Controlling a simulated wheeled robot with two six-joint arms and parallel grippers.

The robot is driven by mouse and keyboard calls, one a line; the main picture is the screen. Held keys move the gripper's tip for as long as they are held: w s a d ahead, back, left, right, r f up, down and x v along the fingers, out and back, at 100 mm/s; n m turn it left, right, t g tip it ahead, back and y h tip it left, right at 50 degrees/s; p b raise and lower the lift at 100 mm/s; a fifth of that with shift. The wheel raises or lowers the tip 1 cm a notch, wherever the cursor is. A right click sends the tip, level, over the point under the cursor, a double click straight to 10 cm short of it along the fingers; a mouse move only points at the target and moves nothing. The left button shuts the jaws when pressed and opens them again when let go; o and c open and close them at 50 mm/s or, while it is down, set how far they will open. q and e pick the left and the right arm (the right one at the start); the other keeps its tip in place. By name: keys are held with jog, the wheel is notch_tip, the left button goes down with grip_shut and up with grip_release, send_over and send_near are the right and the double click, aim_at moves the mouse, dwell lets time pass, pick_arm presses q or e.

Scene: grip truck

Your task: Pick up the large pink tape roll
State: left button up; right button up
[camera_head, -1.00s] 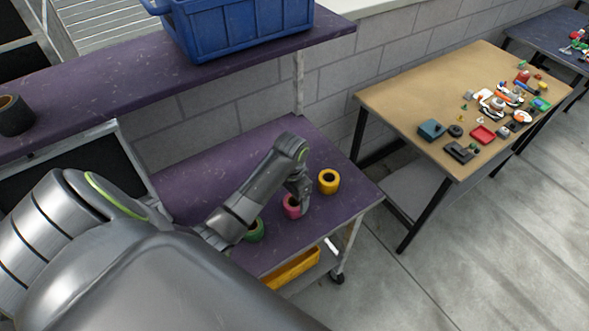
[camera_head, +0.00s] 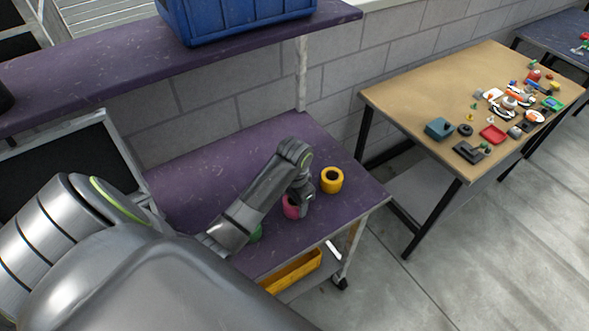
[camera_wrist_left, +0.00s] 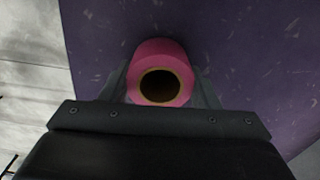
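The large pink tape roll (camera_head: 290,208) stands on the purple table, partly hidden by my left gripper (camera_head: 303,204). In the left wrist view the pink roll (camera_wrist_left: 160,52) sits between the two fingers, its dark round hole facing the camera. The fingers of my left gripper (camera_wrist_left: 160,80) lie close along both sides of the roll. I cannot tell whether they press on it. The roll appears to rest on the table. My right gripper is not in view.
A yellow tape roll (camera_head: 332,180) stands just right of my left gripper. A green roll (camera_head: 256,235) is mostly hidden under my left arm. The purple table (camera_head: 335,220) has a raised shelf (camera_head: 110,75) behind, with a blue crate (camera_head: 240,20). A tan table (camera_head: 410,95) stands to the right.

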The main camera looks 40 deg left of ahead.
pick_arm(q)
jog(key=c, duration=0.4)
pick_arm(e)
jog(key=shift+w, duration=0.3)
pick_arm(q)
jog(key=shift+r, duration=0.1)
